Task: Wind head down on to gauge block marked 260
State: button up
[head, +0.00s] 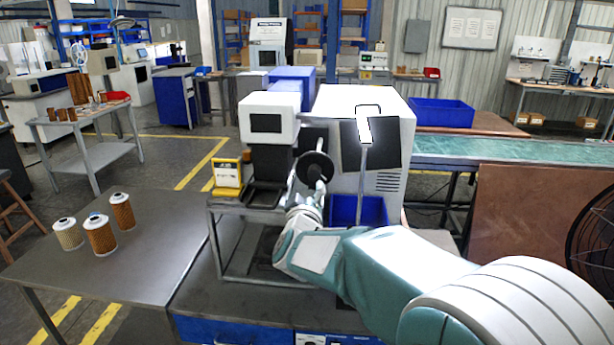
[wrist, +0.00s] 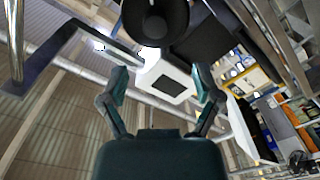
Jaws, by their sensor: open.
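The machine's head (head: 267,118) is a white box with a dark screen, set above a black body; it also shows in the wrist view (wrist: 150,75). A black round handwheel (head: 314,172) sits on the machine's right side. In the wrist view the handwheel (wrist: 155,20) is at the top, beyond my fingertips. My gripper (wrist: 161,80) is open, its two fingers apart with nothing between them. In the head view my gripper (head: 318,190) is just below the handwheel, partly hidden by my arm. I cannot make out a gauge block marked 260.
A yellow box with a white label (head: 228,174) stands left of the machine; its text is unreadable. Several filter cartridges (head: 99,235) stand on the grey table (head: 150,255). A white cabinet (head: 385,165) and a blue bin (head: 358,210) are right of the handwheel.

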aim_at(313, 176)
jog(key=w, duration=0.2)
jog(key=w+d, duration=0.1)
jog(key=w, duration=0.2)
jog(key=shift+d, duration=0.2)
jog(key=w, duration=0.2)
jog(key=w+a, duration=0.1)
jog(key=shift+w, duration=0.35)
jog(key=shift+w+a+f, duration=0.1)
jog(key=shift+w+a, duration=0.05)
jog(key=shift+w, duration=0.4)
jog(key=shift+d, duration=0.45)
jog(key=shift+a, duration=0.15)
grip_shut()
